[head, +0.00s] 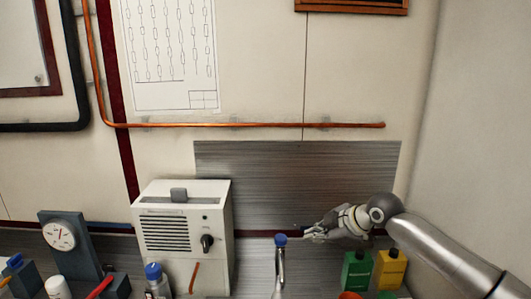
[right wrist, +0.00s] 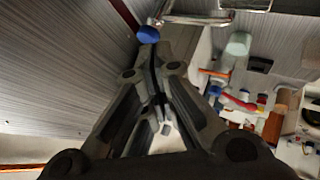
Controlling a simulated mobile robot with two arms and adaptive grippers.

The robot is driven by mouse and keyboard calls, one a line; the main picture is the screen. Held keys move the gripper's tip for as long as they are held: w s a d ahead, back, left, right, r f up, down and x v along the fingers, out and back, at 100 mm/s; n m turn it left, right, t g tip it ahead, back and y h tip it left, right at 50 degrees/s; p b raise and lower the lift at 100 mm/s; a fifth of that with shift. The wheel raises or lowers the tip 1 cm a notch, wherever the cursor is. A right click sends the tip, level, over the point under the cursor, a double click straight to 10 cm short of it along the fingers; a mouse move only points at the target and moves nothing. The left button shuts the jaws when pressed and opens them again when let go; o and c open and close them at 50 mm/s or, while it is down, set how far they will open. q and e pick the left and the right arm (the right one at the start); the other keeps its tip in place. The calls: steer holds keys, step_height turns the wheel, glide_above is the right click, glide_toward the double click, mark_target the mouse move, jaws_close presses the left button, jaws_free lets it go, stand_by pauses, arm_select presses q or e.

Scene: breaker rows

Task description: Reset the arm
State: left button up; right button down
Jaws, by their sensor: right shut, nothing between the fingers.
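My right arm (head: 440,250) comes in from the lower right of the head view and reaches left across the counter. Its gripper (head: 312,232) is near the brushed metal wall panel (head: 300,180). In the right wrist view the gripper (right wrist: 152,62) has its dark fingers shut together, with nothing seen held. A blue round knob (right wrist: 148,35) shows just beyond the fingertips there. I cannot tell whether they touch. In the head view the blue knob (head: 280,240) tops a thin metal stem, left of the gripper. My left gripper is not in view.
A white box with a black dial (head: 183,235) stands left of the knob. Green (head: 357,270) and yellow (head: 390,268) containers stand below my right arm. A gauge (head: 68,250) is at far left. A copper pipe (head: 250,125) runs along the wall above.

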steer(key=s+a+f+m+g, duration=0.15)
steer(key=s+a+f, duration=0.25)
steer(key=s+f, duration=0.55)
steer(key=s+a+f+m+g, duration=0.1)
steer(key=s+a+f+m, duration=0.1)
steer(key=s+a+f, duration=0.55)
steer(key=s+d+f+m+h, duration=0.3)
steer(key=s+d+m, duration=0.3)
steer(key=s+d, duration=0.5)
steer(key=s+d+f+m+h, duration=0.3)
steer(key=s+d+m, duration=0.4)
steer(key=s, duration=0.9)
step_height(320, 180, down, 30)
steer(key=s+n+g+b, duration=0.1)
steer(key=n+g+b, duration=0.1)
steer(key=b, duration=0.3)
arm_select(q)
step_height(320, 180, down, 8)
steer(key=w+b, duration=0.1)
steer(key=b, duration=0.2)
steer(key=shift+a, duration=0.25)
arm_select(e)
steer(key=s+d+f, duration=0.2)
steer(key=s+f, duration=0.6)
steer(key=f, duration=0.2)
steer(key=s+d+f+g, duration=0.1)
steer(key=s+d+f, duration=0.1)
steer(key=s+f, duration=0.7)
steer(key=shift+f, duration=0.65)
